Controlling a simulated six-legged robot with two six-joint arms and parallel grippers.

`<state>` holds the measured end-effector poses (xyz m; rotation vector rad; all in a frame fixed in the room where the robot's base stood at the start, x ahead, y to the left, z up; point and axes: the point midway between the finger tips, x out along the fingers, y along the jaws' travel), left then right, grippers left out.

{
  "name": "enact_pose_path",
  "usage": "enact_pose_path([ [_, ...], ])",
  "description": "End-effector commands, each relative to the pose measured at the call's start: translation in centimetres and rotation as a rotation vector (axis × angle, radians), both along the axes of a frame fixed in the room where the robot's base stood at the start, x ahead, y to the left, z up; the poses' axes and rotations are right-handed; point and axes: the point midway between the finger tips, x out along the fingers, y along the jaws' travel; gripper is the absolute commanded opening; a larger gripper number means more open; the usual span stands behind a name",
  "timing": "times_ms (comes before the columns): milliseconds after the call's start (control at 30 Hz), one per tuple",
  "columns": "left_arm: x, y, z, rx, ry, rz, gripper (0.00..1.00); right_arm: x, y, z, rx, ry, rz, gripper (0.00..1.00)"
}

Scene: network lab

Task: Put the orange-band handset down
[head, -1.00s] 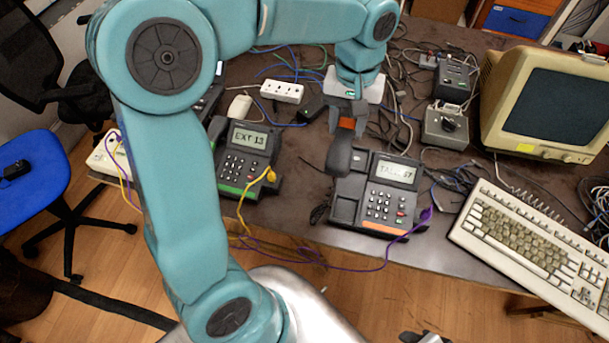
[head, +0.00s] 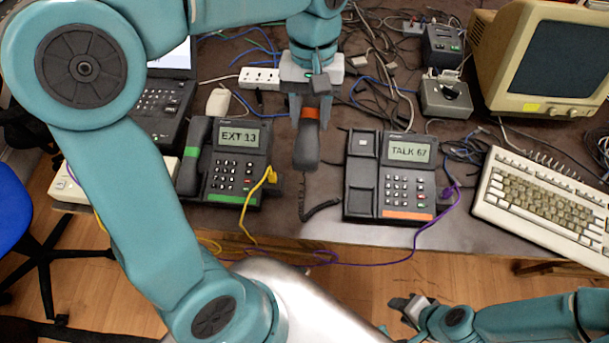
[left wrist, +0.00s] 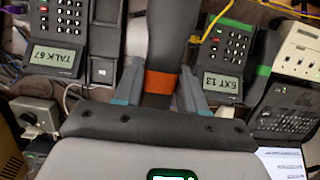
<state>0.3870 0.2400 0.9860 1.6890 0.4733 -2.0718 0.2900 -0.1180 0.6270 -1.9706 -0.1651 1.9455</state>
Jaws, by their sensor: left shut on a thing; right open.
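My left gripper (head: 311,101) is shut on the orange-band handset (head: 306,146), around its orange band. The handset hangs between the two phones, and its dark grey body also shows between the fingers in the left wrist view (left wrist: 168,40). The orange-striped phone (head: 395,179), reading TALK 67, stands to the right with its cradle (head: 361,178) empty. The handset's coiled cord (head: 320,209) runs down beside that phone. My right gripper (head: 410,309) is open and empty, low in the head view, in front of the desk.
The green-striped phone (head: 235,165), reading EXT 13, stands to the left with its green-band handset (head: 194,157) on it. A yellow cable (head: 256,195) and a purple cable (head: 420,229) run along the front. A keyboard (head: 550,205) and monitor (head: 540,60) stand right.

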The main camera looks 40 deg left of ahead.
Motion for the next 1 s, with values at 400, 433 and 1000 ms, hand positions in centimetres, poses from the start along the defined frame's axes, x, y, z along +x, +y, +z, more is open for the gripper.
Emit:
enact_pose_path([
  [400,0.0,-0.3,-11.7,-0.004,0.012,-0.002,0.05,0.0,0.0,-2.0,0.000,0.000,0.000,0.43],
  [433,0.1,-0.3,-12.4,-0.004,0.012,-0.002,0.05,0.0,0.0,-2.1,0.000,0.000,0.000,0.43],
  [1000,0.1,0.1,-19.5,-0.004,0.006,0.000,0.05,0.0,0.0,-2.9,0.000,0.000,0.000,0.43],
])
